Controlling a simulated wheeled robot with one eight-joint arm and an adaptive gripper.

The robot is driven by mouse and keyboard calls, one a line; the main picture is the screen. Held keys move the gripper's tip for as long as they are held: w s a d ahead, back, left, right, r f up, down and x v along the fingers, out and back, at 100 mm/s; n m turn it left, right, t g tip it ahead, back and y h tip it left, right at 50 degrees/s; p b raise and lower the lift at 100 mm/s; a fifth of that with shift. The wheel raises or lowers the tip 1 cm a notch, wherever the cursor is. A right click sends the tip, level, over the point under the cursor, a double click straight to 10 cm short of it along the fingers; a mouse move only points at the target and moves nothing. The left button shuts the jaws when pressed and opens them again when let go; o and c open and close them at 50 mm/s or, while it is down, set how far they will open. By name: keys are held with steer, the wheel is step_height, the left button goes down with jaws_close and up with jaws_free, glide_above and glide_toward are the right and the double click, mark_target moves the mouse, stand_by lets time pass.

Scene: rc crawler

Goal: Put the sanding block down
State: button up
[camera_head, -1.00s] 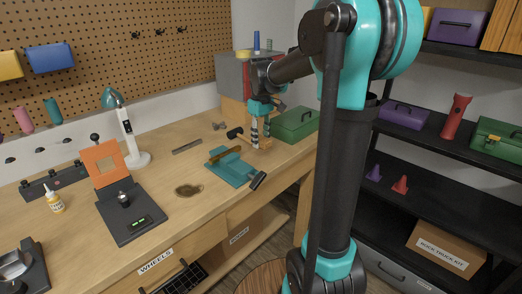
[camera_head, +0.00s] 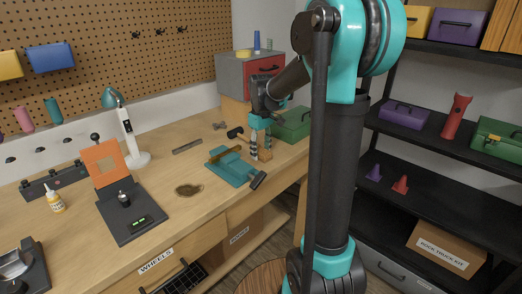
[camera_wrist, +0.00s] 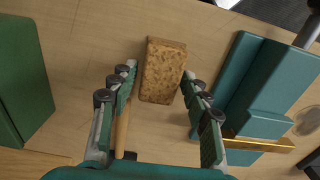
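The sanding block (camera_wrist: 164,70), a brown, cork-like block, lies between the fingertips of my gripper (camera_wrist: 159,74) in the wrist view. A narrow gap shows between the left fingertip and the block; the right fingertip is very close to its side. The fingers stand apart, and the block appears to rest on the wooden bench top. In the head view my gripper (camera_head: 259,152) points down at the bench's right part, right of the teal vise (camera_head: 229,168). The block is small and partly hidden by the fingers there.
The vise (camera_wrist: 265,90) is close on the right in the wrist view, a green box (camera_wrist: 20,80) on the left. A wooden handle (camera_wrist: 122,128) lies under the left finger. A grey cabinet with a red drawer (camera_head: 262,66) stands behind. Bare bench (camera_head: 215,200) lies in front.

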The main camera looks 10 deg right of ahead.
mark_target(261, 150)
steer(key=shift+o, duration=0.2)
steer(key=shift+r, duration=0.1)
step_height(261, 150, up, 12)
stand_by(0.5)
